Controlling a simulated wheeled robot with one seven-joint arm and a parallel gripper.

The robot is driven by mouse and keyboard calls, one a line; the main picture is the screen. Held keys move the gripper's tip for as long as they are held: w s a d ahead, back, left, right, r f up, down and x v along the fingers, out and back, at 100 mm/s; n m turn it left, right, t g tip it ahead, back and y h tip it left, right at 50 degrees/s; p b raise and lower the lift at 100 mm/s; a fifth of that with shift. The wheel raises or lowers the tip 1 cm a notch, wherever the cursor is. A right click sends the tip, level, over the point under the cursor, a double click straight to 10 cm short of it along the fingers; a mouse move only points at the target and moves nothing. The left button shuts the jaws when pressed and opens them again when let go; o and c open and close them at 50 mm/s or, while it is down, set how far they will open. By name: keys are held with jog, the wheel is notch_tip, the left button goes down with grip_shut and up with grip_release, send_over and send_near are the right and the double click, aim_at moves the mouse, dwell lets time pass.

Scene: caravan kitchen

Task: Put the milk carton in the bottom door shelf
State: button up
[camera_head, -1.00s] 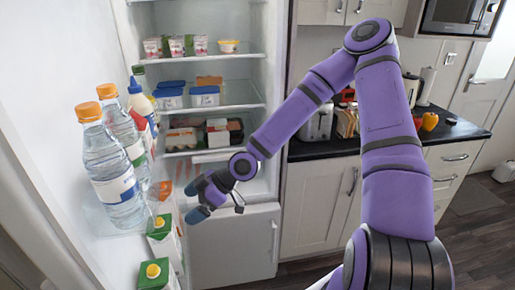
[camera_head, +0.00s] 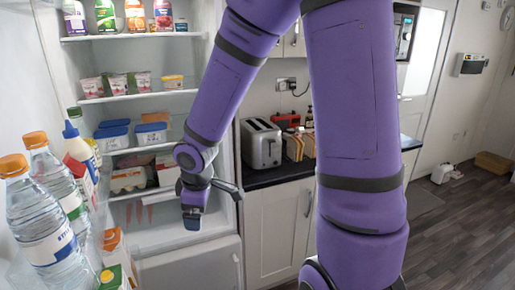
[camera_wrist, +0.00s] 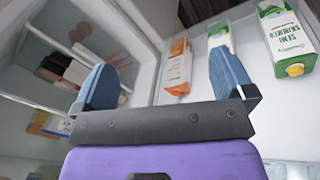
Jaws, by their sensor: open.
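A white and green milk carton marked semi skimmed (camera_wrist: 284,32), with a yellow cap, shows at the right of the wrist view. A second green-topped carton (camera_wrist: 219,33) is left of it, partly hidden by my finger. In the head view, one green carton top (camera_head: 116,277) shows at the bottom edge, beside the bottles on the open fridge door. My gripper (camera_head: 192,222) is open and empty inside the fridge opening, right of the door items.
Water bottles (camera_head: 50,225) and an orange and white carton (camera_head: 113,245) stand on the door side. The fridge shelves (camera_head: 140,97) hold pots, tubs and eggs. A toaster (camera_head: 261,143) stands on the counter at right.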

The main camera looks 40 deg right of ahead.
jog(key=s+d+r+m+t, duration=0.2)
jog(key=s+r+m, duration=0.7)
jog(key=s+r, duration=0.9)
notch_tip(320, 180, up, 4)
jog(key=shift+s+d+f+t, duration=0.25)
jog(key=shift+s+d+t, duration=0.1)
jog(key=shift+d, duration=0.35)
